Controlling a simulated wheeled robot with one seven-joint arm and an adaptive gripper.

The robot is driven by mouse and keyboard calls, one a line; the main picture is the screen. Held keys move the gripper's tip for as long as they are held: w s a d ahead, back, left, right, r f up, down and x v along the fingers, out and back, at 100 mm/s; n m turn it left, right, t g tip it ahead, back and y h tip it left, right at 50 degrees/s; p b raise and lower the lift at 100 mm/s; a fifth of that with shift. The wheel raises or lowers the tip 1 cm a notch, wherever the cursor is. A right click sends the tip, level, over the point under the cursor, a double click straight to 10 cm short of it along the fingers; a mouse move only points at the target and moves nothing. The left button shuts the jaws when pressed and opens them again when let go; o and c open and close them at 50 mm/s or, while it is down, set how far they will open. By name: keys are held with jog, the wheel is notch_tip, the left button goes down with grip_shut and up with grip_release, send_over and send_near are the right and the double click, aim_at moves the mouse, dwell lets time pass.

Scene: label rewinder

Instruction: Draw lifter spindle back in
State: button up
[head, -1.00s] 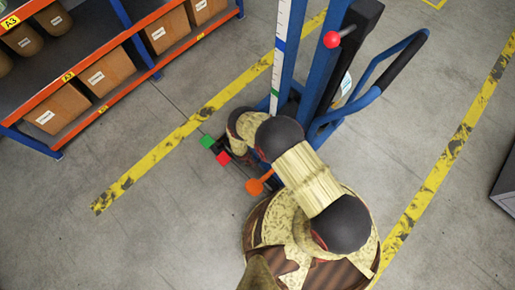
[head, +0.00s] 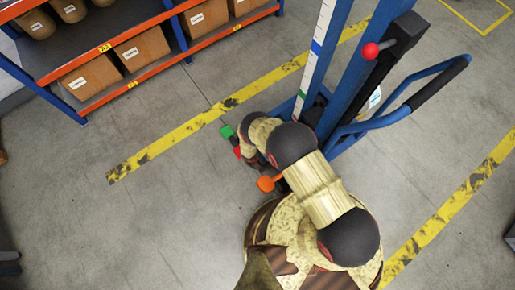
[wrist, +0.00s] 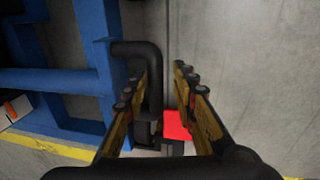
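The lifter stands at the upper right of the head view, with a blue mast (head: 349,75), a red ball knob (head: 371,50) and a blue looped handle (head: 392,119). Low by its foot are a green block (head: 227,131), a partly covered red block (head: 238,153) and an orange knob (head: 266,183). In the wrist view my gripper (wrist: 162,76) is open, its fingers apart on either side of a black bent bar (wrist: 153,65). The red block (wrist: 177,125) shows beyond the fingers. My arm hides the gripper in the head view. I cannot tell which part is the spindle.
An orange and blue shelf (head: 150,48) with cardboard boxes stands at the upper left. Yellow floor stripes (head: 190,125) run past both sides of the lifter. Blue frame bars (wrist: 60,80) lie close left of my gripper.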

jog(key=shift+r, duration=0.15)
notch_tip(320, 180, up, 12)
jog(key=s+a, duration=0.1)
jog(key=shift+a+f, duration=0.25)
jog(key=shift+a, duration=0.05)
dwell(0.6)
jog(key=shift+s, duration=0.1)
dwell(0.4)
